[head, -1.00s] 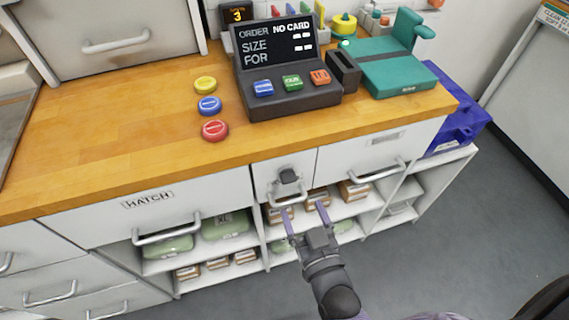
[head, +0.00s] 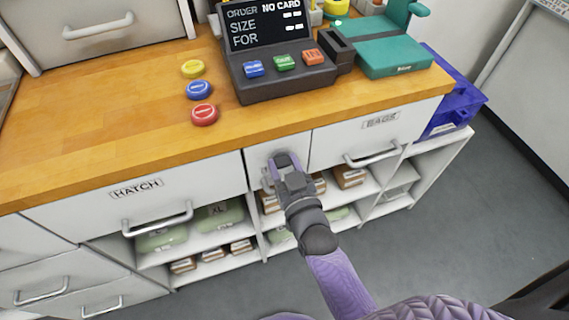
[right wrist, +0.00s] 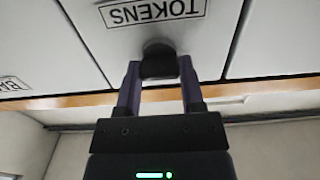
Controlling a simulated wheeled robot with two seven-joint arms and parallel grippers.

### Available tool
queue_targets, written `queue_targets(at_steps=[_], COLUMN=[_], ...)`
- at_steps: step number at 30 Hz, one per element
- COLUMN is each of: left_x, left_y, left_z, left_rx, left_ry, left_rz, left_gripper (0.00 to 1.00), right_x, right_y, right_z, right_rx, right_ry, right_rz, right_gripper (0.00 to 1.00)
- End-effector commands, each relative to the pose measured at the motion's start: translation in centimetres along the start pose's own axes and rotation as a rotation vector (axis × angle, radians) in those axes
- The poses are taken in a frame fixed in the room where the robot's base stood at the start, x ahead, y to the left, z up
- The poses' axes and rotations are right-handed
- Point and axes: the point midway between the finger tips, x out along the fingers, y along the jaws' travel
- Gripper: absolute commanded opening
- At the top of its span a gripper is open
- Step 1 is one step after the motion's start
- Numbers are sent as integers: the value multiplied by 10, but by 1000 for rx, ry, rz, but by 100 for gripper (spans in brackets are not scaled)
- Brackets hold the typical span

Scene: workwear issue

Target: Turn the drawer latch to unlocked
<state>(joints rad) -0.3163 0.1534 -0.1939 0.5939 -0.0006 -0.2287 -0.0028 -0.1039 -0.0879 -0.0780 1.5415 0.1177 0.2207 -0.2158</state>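The drawer latch is a dark, rounded knob (right wrist: 159,62) on the white front of the small middle drawer, labelled TOKENS (right wrist: 152,12) in the right wrist view. In the head view the latch (head: 282,160) is partly covered by my right gripper (head: 279,172). In the right wrist view the right gripper's two purple-grey fingers (right wrist: 159,75) lie on either side of the knob, with no clear gap, so they look shut on it. Which way the latch is turned cannot be made out. My left gripper is in neither view.
The HATCH drawer (head: 80,208) lies to the left and the BAGS drawer (head: 340,141) to the right, each with a bar handle. The wooden counter (head: 120,130) overhangs above, bearing a dark order terminal (head: 290,85). Open shelves with packages are below.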

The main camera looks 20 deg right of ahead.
Motion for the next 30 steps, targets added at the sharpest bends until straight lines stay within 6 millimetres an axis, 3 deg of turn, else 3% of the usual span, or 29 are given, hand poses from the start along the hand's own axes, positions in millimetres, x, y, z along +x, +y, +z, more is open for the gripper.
queue_targets(at_steps=[1,4,17,30], left_x=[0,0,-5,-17], left_y=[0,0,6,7], left_z=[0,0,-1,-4], left_rx=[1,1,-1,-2], left_ry=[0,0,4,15], left_rz=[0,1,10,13], left_gripper=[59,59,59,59], right_x=[0,0,0,0], right_y=[0,0,0,1], right_z=[0,0,-1,-1], right_rx=[0,0,91,475], right_ry=[0,0,0,-1], right_rz=[0,0,-1,0], right_gripper=[20,0,0,0])
